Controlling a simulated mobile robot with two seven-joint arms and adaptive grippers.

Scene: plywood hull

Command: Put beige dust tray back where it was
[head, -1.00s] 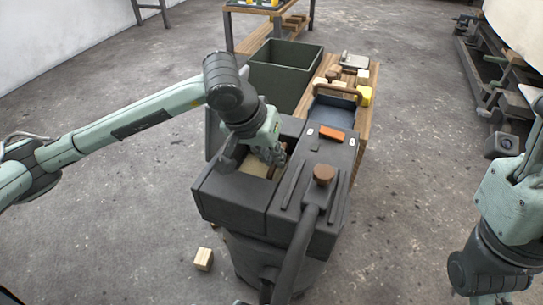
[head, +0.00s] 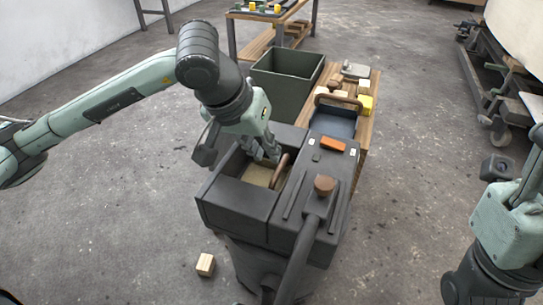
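The beige dust tray (head: 257,174) lies inside the open bay of the dark dust-collector machine (head: 232,214). Its beige surface shows between the bay's dark walls, and a brown curved handle (head: 280,170) stands up at its right side. My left gripper (head: 268,155) is over the bay, with its fingers pointing down at the far end of the tray, close to the handle. I cannot tell whether the fingers touch anything or how far apart they are. My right arm is at the right edge; its fingertips do not show.
A brown knob and a hose sit on the machine's lid, with an orange block (head: 332,144) behind them. A green bin (head: 285,88) and a wooden bench (head: 367,125) with small items stand behind. A wooden block (head: 205,265) lies on the floor at front left.

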